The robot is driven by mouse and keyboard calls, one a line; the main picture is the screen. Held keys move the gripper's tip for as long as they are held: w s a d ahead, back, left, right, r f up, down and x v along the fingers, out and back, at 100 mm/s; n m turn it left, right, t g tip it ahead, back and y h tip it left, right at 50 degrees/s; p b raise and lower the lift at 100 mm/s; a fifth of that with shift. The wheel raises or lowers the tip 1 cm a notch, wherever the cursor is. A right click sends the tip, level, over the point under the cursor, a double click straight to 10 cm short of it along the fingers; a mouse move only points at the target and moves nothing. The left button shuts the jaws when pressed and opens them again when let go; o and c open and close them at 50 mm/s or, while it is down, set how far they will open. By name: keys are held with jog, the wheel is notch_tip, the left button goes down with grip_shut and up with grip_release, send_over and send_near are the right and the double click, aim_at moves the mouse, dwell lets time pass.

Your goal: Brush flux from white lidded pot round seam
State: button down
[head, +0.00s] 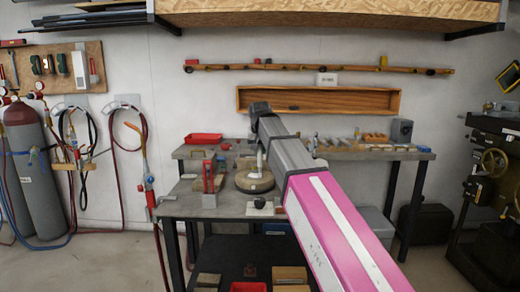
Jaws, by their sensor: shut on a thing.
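My arm reaches from the lower right up over the bench (232,208), its dark far end in front of the wooden wall rack. I cannot make out my gripper or anything in its jaws. A round tan-topped disc (252,184) lies on the bench just left of my arm, with a pale upright piece (260,158) above it, partly covered by the arm. A small dark knob-like thing (260,203) with pale parts is at the bench's front. I cannot single out the white lidded pot, the brush or the seam; my arm hides part of the bench.
A red upright tool (208,177) stands on the left of the bench, with a red tray (203,138) behind it. Small blocks (375,138) line the bench's right part. Gas cylinders (30,165) and hoses are at left, a machine (492,165) at right.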

jog(key=shift+w, duration=2.7)
jog(key=shift+s, duration=2.65)
jog(key=shift+r, duration=0.1)
